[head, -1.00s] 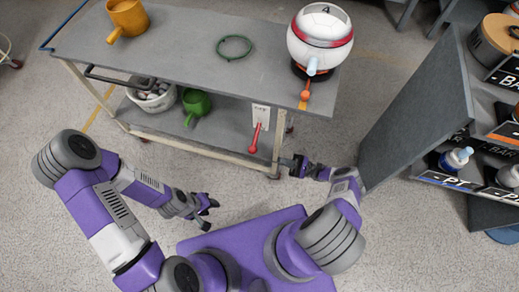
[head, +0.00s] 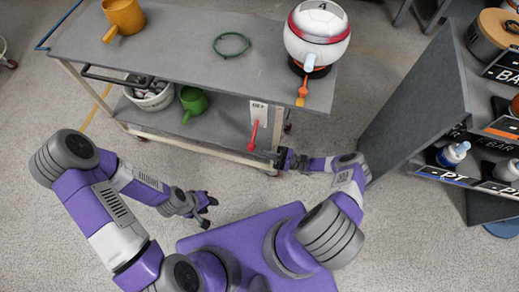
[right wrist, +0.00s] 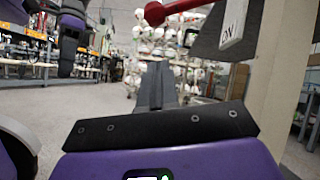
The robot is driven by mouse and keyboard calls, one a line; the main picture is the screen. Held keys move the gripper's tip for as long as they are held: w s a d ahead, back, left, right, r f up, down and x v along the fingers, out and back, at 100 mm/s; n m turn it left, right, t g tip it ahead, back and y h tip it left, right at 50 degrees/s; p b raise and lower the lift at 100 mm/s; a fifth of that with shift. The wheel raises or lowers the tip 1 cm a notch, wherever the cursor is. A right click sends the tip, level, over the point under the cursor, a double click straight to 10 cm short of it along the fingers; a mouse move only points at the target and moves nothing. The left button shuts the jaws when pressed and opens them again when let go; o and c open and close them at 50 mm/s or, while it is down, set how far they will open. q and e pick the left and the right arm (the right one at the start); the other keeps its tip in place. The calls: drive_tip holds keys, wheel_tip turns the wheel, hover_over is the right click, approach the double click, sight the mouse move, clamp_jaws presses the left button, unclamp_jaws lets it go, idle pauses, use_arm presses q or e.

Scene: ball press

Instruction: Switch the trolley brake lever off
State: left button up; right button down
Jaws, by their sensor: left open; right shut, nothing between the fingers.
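The red brake lever (head: 253,134) hangs from a white label plate (head: 259,112) near the trolley's (head: 170,55) right front leg, its knob end down. In the right wrist view the lever's red knob (right wrist: 155,13) and the white plate (right wrist: 233,22) show at the top, above my fingers. My right gripper (head: 282,158) is shut and empty beside the trolley's front right corner, right of and below the lever, apart from it. Its shut fingers also show in the right wrist view (right wrist: 157,85). My left gripper (head: 208,207) is open and empty over the floor in front of the trolley.
A grey shelf unit (head: 418,92) stands right.

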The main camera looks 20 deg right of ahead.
sight(254, 134)
drive_tip(key=shift+a+r, duration=0.5)
drive_tip(key=shift+r, duration=0.35)
drive_tip(key=shift+a+r, duration=0.55)
drive_tip(key=shift+r, duration=0.3)
drive_tip(key=shift+a+r, duration=0.5)
drive_tip(key=shift+r, duration=0.35)
